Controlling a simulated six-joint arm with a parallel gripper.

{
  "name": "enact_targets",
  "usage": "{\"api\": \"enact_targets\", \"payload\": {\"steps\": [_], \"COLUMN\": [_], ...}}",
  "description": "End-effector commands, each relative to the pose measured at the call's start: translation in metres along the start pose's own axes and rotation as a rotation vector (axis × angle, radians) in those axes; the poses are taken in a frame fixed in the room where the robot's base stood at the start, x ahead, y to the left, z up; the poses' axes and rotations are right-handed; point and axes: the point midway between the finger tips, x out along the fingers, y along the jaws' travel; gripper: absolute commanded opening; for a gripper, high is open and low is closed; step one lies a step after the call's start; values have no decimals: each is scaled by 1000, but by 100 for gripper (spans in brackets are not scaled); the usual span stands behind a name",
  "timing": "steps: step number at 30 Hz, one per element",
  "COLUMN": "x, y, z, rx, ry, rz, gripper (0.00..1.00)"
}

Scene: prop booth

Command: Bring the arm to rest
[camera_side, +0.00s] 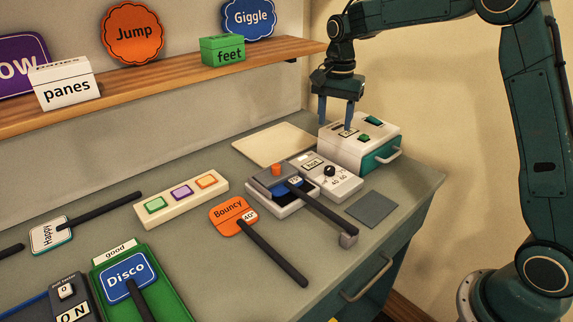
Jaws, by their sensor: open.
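My gripper (338,112) is at the upper right of the side view. Its two blue fingers point down and stand apart, with nothing visible between them. It is over or just in front of a white and teal box (372,152) with a green button on top and a handle on its side. I cannot tell whether a fingertip touches the box. My arm reaches in from the right, bent high above the bench.
The bench (330,240) holds a press-like device (283,190), a panel with a knob (332,180), a three-button strip (182,200) and the "Bouncy" paddle (234,215). A cream board (276,145) lies behind. A wooden shelf (160,86) holds boxes left of my gripper.

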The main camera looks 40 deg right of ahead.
Motion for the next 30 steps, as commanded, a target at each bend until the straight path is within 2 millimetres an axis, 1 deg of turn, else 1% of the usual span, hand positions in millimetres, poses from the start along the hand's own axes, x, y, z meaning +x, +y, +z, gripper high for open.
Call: {"api": "enact_targets", "payload": {"steps": [8, 11, 14, 20, 24, 30], "x": [-2, -6, -15, -40, -58, -78], "y": [1, 4, 10, 32, 53, 86], "z": [1, 4, 9, 29, 46, 71], "rx": [-5, -22, -55, -170, -273, -420], "ry": [2, 6, 14, 41, 68, 112], "rz": [-3, -10, -23, -63, -96, -140], "gripper": [49, 49, 49, 49, 49, 49]}}
